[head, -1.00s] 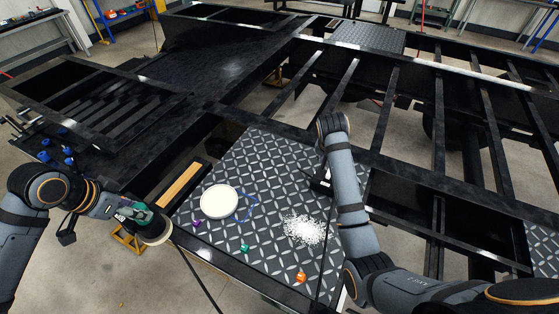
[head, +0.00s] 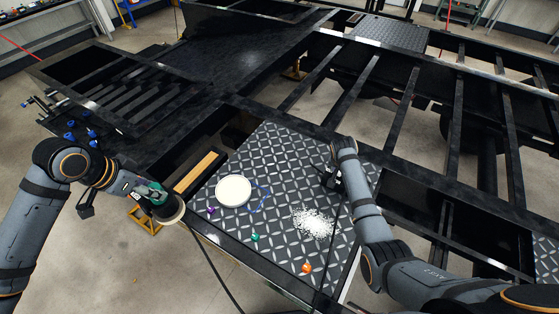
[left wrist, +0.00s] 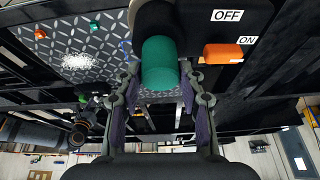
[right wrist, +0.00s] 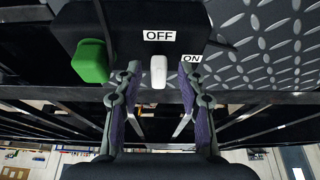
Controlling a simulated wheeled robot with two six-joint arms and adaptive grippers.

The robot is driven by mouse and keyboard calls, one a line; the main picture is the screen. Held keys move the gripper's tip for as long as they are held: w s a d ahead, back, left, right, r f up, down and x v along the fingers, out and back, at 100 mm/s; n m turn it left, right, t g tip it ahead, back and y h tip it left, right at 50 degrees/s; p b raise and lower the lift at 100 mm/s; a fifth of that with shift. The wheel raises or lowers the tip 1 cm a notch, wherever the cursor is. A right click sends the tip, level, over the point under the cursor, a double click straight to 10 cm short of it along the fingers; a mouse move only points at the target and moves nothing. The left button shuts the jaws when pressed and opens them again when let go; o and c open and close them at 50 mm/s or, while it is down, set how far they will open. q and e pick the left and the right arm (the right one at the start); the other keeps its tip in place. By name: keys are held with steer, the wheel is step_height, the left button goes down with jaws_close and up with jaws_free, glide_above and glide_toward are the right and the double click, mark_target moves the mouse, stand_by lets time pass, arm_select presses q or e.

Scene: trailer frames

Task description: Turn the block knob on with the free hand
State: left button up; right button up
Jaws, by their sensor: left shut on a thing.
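My left gripper (head: 150,196) is shut on the green handle (left wrist: 160,62) of a dark sander with a round pad (head: 170,212), held beside the plate's left edge. In the left wrist view an orange switch (left wrist: 223,53) sits by OFF and ON labels on its black body. My right gripper (head: 334,178) is at a black block (right wrist: 135,28) by the plate's right edge. In the right wrist view its fingers are open, one on each side of the block's white knob (right wrist: 158,72), with gaps. The knob stands below the OFF label; the ON label is to its right. A green part (right wrist: 90,60) is on the block's left.
A patterned metal plate (head: 280,175) carries a white disc (head: 233,191), a pile of white grains (head: 313,223) and small purple, green and orange pieces. Black trailer beams (head: 410,95) surround it. A dark cable hangs below the sander.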

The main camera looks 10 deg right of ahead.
arm_select(q)
steer(key=shift+w+d, duration=0.1)
arm_select(e)
steer(key=shift+c, duration=0.4)
arm_select(q)
steer(key=shift+r, duration=0.1)
arm_select(e)
jaws_close()
